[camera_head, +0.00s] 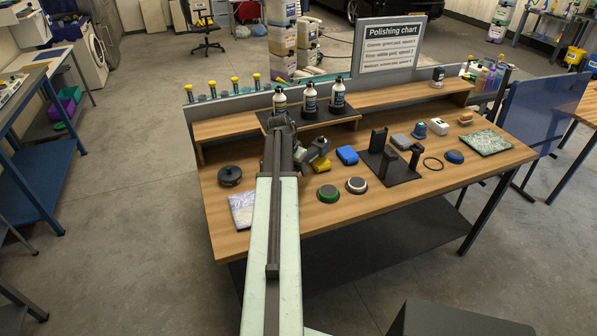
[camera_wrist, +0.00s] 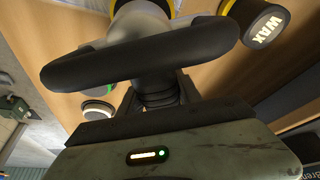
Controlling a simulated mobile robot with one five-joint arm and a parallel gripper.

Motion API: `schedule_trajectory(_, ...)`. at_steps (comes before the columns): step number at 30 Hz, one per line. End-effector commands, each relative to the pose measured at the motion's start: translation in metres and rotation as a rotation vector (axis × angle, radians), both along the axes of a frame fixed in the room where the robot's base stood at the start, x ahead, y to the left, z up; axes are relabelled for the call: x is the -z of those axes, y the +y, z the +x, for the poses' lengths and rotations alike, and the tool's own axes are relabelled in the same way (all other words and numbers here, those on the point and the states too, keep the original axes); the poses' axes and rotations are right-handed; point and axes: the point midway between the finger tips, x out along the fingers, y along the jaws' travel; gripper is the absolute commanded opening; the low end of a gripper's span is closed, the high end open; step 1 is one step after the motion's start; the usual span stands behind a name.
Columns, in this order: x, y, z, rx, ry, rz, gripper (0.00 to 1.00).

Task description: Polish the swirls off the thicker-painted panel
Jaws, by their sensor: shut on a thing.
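My gripper (camera_head: 299,153) is shut on a grey tool with a black loop handle (camera_wrist: 150,52), which looks like a polisher (camera_head: 319,147). It is above the left half of the bench; its underside is hidden. A yellow piece (camera_head: 321,165) shows just below it; I cannot tell whether they touch. A green pad (camera_head: 328,194) and a white-topped pad (camera_head: 356,185) lie near the front edge. The polishing chart (camera_head: 390,47) stands at the back.
Several bottles (camera_head: 310,98) stand on the rear shelf (camera_head: 400,99). A black disc (camera_head: 230,176) lies at the left. A wax container (camera_wrist: 266,25) shows in the wrist view.

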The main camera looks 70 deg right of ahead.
Motion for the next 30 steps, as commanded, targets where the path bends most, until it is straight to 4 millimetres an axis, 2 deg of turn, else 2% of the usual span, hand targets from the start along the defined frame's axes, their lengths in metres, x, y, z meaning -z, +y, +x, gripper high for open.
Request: schedule_trajectory(30,0.002,0.019,0.021,0.000,-0.001,0.001,0.00)
